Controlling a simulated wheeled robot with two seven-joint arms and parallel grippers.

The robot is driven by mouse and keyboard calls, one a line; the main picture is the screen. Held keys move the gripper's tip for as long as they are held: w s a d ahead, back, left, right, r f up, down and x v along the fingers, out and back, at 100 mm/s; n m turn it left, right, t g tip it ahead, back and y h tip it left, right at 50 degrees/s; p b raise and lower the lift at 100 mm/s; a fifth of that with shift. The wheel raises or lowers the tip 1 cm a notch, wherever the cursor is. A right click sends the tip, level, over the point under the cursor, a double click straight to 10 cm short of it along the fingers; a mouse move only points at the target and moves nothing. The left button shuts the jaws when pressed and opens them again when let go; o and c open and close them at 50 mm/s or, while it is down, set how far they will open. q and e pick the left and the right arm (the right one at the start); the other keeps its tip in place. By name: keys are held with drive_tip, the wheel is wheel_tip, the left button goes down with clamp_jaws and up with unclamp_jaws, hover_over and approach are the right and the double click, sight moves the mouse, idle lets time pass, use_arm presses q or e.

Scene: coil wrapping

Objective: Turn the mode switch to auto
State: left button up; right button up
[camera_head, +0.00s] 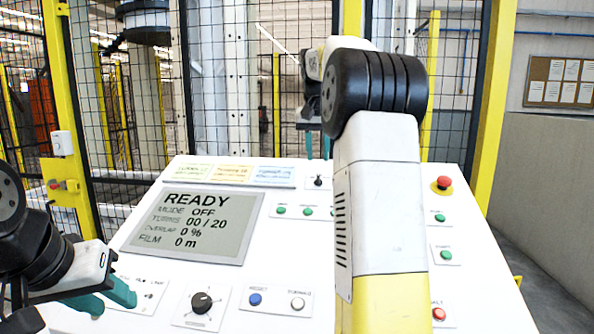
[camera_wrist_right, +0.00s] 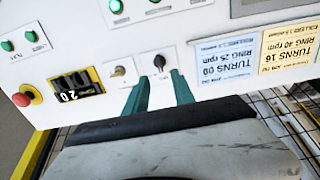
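The white control panel (camera_head: 150,232) carries a display (camera_head: 195,222) reading READY, MODE OFF, TURNS 00 / 20. A small black rotary switch (camera_head: 318,181) sits near the panel's top edge; the right wrist view also shows it (camera_wrist_right: 159,63), its pointer roughly upright. Its label is too small to read. My right gripper (camera_head: 318,155) is open just beyond it, and in the right wrist view its teal fingers (camera_wrist_right: 158,83) stand apart, short of the switch, with nothing between them. My left gripper (camera_head: 114,303) is open and empty over the panel's lower left.
A larger black knob (camera_head: 201,303) sits low on the panel, beside blue (camera_head: 255,299) and white (camera_head: 298,303) buttons. A brass-coloured switch (camera_wrist_right: 119,71) is next to the small black one. A red emergency stop (camera_head: 443,183) is at right. Yellow-framed mesh fencing stands behind.

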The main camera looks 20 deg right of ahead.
sight(318, 176)
drive_tip(key=x, duration=0.7)
drive_tip(key=shift+w+f, duration=0.1)
drive_tip(key=shift+f, duration=0.15)
clamp_jaws()
